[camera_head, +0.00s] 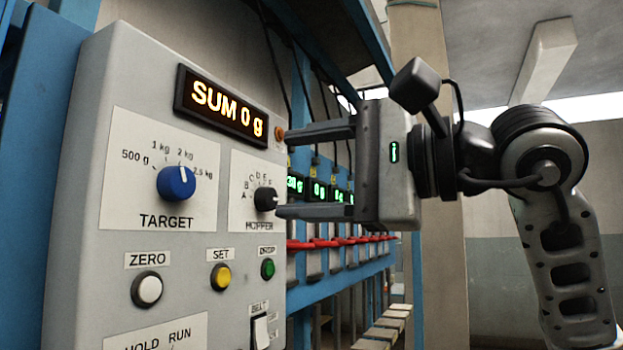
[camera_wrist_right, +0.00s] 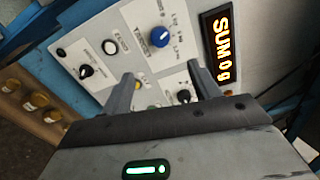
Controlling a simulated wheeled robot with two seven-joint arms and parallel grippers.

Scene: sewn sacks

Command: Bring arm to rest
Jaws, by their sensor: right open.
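My right gripper (camera_head: 283,171) is open and empty, its two fingers pointing left toward the grey control panel (camera_head: 85,185). The lower finger shows close to the black HOPPER knob (camera_head: 266,199); I cannot tell whether they touch. In the right wrist view, the open fingers (camera_wrist_right: 162,76) point at the panel, with the HOPPER knob (camera_wrist_right: 183,96) showing between them. The arm is bent, its forearm coming up from the lower right. My left gripper is in neither view.
The panel carries a lit display (camera_head: 221,107) reading "SUM 0 g", a blue TARGET knob (camera_head: 176,183), and white (camera_head: 147,289), yellow (camera_head: 221,277) and green (camera_head: 268,268) buttons. A blue rack (camera_head: 335,301) with green readouts stands behind. Open room shows at the right.

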